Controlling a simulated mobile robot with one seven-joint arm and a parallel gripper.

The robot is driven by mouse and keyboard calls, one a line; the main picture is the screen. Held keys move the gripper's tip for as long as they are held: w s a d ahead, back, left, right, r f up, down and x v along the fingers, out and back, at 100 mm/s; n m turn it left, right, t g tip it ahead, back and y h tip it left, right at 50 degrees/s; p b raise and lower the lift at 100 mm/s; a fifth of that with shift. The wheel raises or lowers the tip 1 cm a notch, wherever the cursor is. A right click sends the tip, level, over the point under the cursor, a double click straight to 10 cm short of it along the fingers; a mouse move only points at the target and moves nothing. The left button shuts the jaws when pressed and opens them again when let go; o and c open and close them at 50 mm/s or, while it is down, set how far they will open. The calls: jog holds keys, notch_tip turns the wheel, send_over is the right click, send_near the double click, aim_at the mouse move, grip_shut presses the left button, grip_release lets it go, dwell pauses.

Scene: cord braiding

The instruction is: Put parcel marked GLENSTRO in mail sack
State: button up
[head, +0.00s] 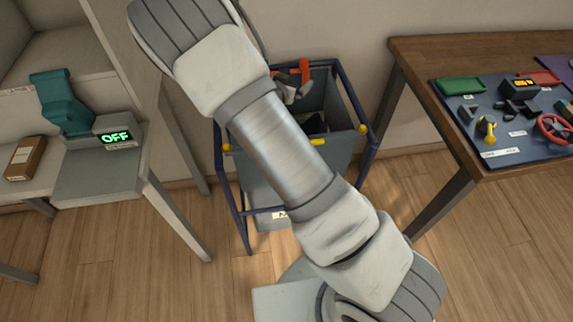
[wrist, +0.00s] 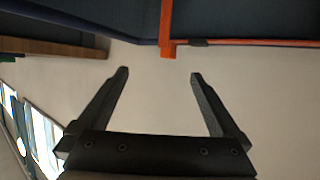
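A brown parcel (head: 25,158) with a pale label lies on the shelf at the far left in the head view; its lettering is too small to read. The grey mail sack (head: 338,148) hangs open in a dark blue frame in the middle, partly hidden behind my arm. Its front label is mostly covered. My gripper (wrist: 158,75) is open in the wrist view, with nothing between its two dark fingers and a pale surface beyond.
An orange piece (head: 304,72) shows at the sack's back rim, and an orange strip (wrist: 250,42) crosses the wrist view's top. A teal device with an "OFF" display (head: 115,138) stands left. A wooden table (head: 420,60) with a blue panel (head: 500,148) stands right.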

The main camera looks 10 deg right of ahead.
jog(key=p+v, duration=0.3)
jog(key=v, duration=1.4)
jog(key=shift+r+p, duration=0.15)
jog(key=shift+p, duration=0.25)
jog(key=shift+s+a, duration=0.1)
jog(key=shift+a, duration=0.05)
